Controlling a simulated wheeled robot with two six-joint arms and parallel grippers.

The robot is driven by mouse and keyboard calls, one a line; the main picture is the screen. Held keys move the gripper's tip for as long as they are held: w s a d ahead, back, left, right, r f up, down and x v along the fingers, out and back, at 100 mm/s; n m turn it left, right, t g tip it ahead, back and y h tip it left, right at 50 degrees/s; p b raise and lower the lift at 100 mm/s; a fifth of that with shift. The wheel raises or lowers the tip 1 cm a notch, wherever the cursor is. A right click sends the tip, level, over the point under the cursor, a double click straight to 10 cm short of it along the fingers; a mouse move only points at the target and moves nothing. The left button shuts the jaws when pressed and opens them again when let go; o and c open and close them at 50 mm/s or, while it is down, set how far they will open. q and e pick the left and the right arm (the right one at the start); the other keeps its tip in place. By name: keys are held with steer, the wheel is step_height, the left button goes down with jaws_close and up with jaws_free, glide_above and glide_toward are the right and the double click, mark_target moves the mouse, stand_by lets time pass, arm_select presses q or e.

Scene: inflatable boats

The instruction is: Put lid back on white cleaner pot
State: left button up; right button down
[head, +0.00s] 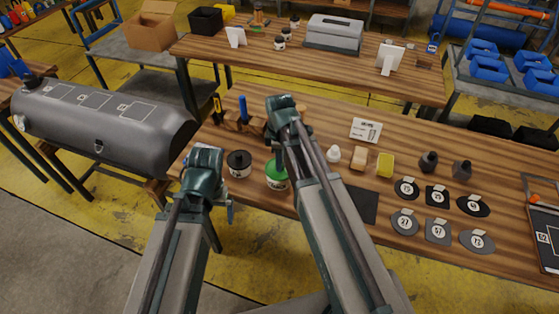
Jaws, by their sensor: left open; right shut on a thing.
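A pot with a bright green lid (277,170) and a white label stands near the front edge of the near bench, left of my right arm. My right gripper (274,151) points down just over it, mostly hidden by my arm. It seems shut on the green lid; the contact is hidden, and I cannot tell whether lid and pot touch. A dark pot (239,163) with a white label stands just to the left. My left gripper (230,211) is open and empty, low before the bench's front edge and largely hidden by my arm.
On the near bench (400,135), a white knob-like piece (333,154), a tan block (359,158), a yellow block (385,164) and several numbered patches lie to the right. A tool rack (240,122) stands behind the pots. A grey boat tube (110,120) is at left.

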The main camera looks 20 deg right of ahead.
stand_by(0.8)
steer(key=shift+c, duration=0.4)
jaws_free()
steer(key=shift+r+p, duration=3.5)
jaws_close()
